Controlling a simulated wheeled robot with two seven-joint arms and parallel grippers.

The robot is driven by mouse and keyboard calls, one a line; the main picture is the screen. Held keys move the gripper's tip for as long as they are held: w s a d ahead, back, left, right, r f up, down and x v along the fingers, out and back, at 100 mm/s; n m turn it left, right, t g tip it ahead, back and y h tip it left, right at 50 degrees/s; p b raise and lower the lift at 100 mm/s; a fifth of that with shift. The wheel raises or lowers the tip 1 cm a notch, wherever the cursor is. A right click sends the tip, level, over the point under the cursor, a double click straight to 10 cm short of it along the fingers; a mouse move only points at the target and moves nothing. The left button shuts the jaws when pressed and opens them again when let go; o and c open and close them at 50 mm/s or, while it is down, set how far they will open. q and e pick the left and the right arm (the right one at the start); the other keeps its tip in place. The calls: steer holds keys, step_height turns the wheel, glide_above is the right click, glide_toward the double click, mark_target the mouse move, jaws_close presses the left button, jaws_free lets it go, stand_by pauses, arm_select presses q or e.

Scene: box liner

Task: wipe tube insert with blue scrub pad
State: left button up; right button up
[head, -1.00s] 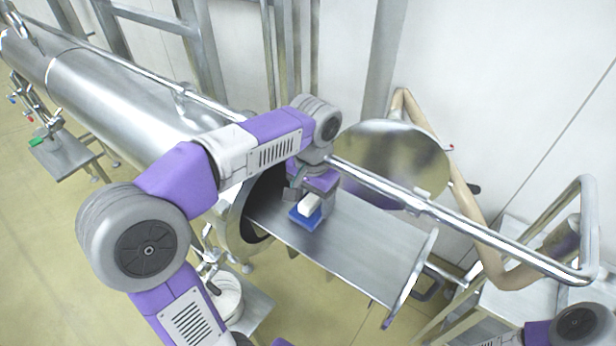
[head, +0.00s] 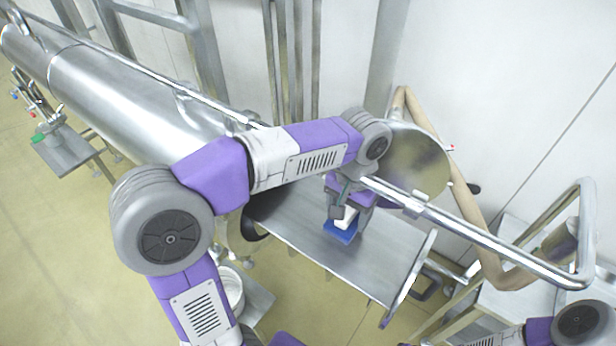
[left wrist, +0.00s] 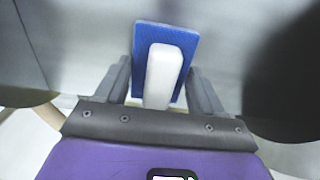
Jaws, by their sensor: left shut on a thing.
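The blue scrub pad (head: 341,231) with its white handle is on the metal tube insert (head: 375,265), at about the middle of its length. My left gripper (head: 343,212) is over the pad and shut on the white handle. In the left wrist view the handle (left wrist: 162,75) stands between my left gripper's fingers (left wrist: 160,90), with the blue pad (left wrist: 178,36) flat beyond it. The pad appears to touch the insert's surface. The insert sticks out of the large steel tube, and my arm hides part of the tube's mouth. My right gripper is not seen.
The long steel tube (head: 120,95) runs to the upper left. Its round lid (head: 420,165) stands open behind the insert. A steel rail (head: 480,233) runs above the insert's far side. A white bucket (head: 230,290) sits on a low stand below the tube. A steel cart stands at right.

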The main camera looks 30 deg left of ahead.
arm_select(q)
steer(key=shift+s+d+p, duration=0.2)
steer(key=shift+d+p, duration=0.2)
steer(key=shift+d, duration=2.65)
steer(key=r+p, duration=0.2)
steer(key=r, duration=0.1)
steer(key=shift+d+r+p, duration=0.25)
steer(key=shift+d+p, duration=0.1)
steer(key=shift+r+p, duration=2.15)
steer(key=shift+r, duration=0.2)
